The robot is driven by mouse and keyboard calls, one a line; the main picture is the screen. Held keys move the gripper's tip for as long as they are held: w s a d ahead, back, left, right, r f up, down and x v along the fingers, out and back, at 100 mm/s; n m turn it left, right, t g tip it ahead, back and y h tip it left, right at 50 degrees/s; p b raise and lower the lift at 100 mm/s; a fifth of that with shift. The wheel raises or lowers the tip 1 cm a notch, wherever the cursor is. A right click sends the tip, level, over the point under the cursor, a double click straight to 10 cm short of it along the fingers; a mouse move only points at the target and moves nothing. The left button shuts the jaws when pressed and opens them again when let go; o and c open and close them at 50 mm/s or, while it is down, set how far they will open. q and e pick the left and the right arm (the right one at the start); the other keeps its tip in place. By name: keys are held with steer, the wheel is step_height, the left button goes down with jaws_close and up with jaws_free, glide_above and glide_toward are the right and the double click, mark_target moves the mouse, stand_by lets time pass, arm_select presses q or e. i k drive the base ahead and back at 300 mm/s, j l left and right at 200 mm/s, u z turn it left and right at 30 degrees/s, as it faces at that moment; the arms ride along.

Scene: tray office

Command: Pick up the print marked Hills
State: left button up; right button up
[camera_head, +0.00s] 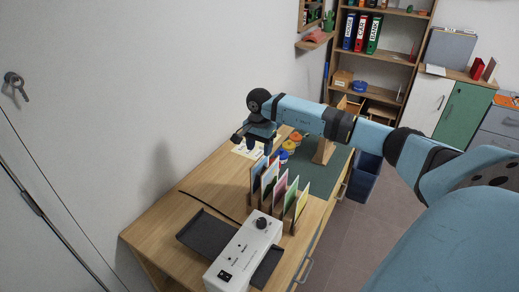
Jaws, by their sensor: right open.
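Several upright prints stand in a wooden rack (253,191) on the desk, among them a pink one (280,189), a green one (291,195) and a pale yellow one (302,202). Their markings are too small to read, so I cannot tell which is Hills. My right gripper (254,148) is open and appears empty, above the desk near the far end of the rack. It is apart from the prints as far as I can see. My left gripper is out of view.
A white device (243,252) with a black knob and a dark tray (207,235) lie in front of the rack. Colourful round items (289,146) and a pale sheet (243,151) are behind. The desk's left part (160,222) is mostly clear.

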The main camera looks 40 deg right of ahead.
mark_target(270, 183)
steer(key=z, duration=1.4)
